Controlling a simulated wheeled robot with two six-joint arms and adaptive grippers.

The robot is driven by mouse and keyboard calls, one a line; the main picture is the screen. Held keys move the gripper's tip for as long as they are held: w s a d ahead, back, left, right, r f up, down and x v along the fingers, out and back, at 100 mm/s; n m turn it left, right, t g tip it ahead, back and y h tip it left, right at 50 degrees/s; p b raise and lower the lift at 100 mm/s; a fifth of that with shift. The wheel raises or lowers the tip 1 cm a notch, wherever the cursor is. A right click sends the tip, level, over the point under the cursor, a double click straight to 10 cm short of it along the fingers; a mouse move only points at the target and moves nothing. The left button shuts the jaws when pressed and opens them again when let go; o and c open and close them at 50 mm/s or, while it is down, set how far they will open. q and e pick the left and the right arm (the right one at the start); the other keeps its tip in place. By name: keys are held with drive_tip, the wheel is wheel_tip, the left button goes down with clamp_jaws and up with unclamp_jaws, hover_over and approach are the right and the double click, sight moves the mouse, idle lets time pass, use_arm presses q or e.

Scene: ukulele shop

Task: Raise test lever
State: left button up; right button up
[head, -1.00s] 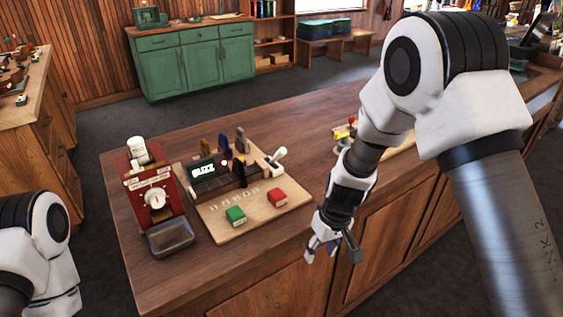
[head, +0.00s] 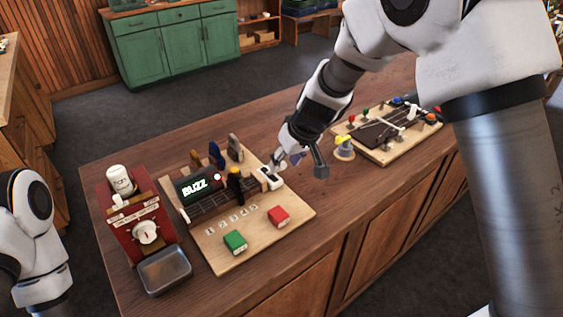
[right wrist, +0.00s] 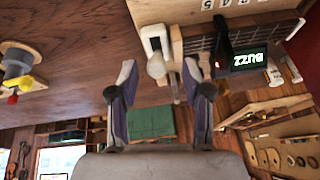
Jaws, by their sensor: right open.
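The test lever (head: 270,175) is a white lever on a white base at the right edge of the wooden board with the BUZZ display. In the right wrist view, the lever's rounded knob (right wrist: 157,66) appears between my two fingertips, beyond or level with them; contact cannot be told. My right gripper (head: 300,167) is open and empty, close beside the lever in the head view. It also shows in the right wrist view (right wrist: 159,78), with both fingers spread. Part of the lever is hidden by my gripper in the head view. My left gripper is out of view.
The board (head: 248,237) holds a green block (head: 235,242), a red block (head: 278,216) and the BUZZ display (head: 196,188). A red machine (head: 135,228) and a grey tray (head: 165,270) stand left.

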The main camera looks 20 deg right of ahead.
sight(283, 164)
drive_tip(key=w+f, duration=0.3)
drive_tip(key=f, duration=0.1)
drive_tip(key=shift+a, duration=0.25)
drive_tip(key=shift+s+r, duration=0.45)
drive_tip(key=shift+s, duration=0.05)
drive_tip(key=c, duration=0.6)
drive_tip(key=shift+s, duration=0.1)
clamp_jaws()
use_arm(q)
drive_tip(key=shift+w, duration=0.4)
